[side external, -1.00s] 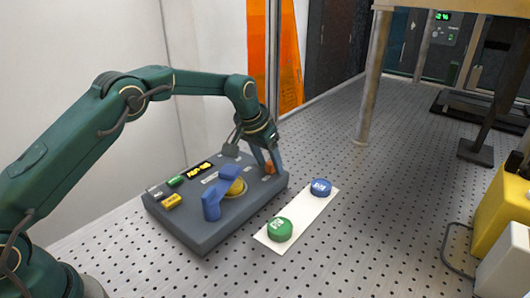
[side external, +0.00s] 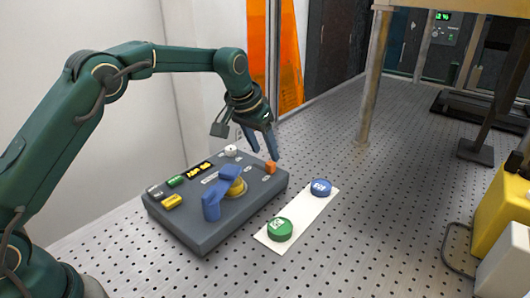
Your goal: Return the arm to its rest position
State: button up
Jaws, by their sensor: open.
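My gripper (side external: 265,152) is open and empty. Its fingers point down above the back right part of the grey instrument box (side external: 187,227), apart from it. An orange block (side external: 270,167) on the box sits just below the right fingertip. A white knob (side external: 231,151) stands at the back of the box, left of my gripper. My arm is bent and reaches over the box from the left.
A white strip (side external: 297,226) in front of the box carries a green disc (side external: 280,229) and a blue disc (side external: 321,187). A metal post (side external: 373,85) stands behind. A yellow case (side external: 503,215) is at the right edge. The perforated tabletop (side external: 390,230) between is clear.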

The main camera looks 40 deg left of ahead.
jog(key=s+r+t, duration=0.2)
jog(key=s+r, duration=0.1)
jog(key=r, duration=0.7)
jog(key=s+r, duration=0.5)
jog(key=s, duration=0.5)
jog(key=s+f, duration=0.5)
jog(key=s, duration=0.3)
jog(key=s+d+f+g, duration=0.1)
jog(key=s+f, duration=0.4)
jog(key=s, duration=0.3)
jog(key=shift+s, duration=0.3)
jog(key=shift+r, duration=0.1)
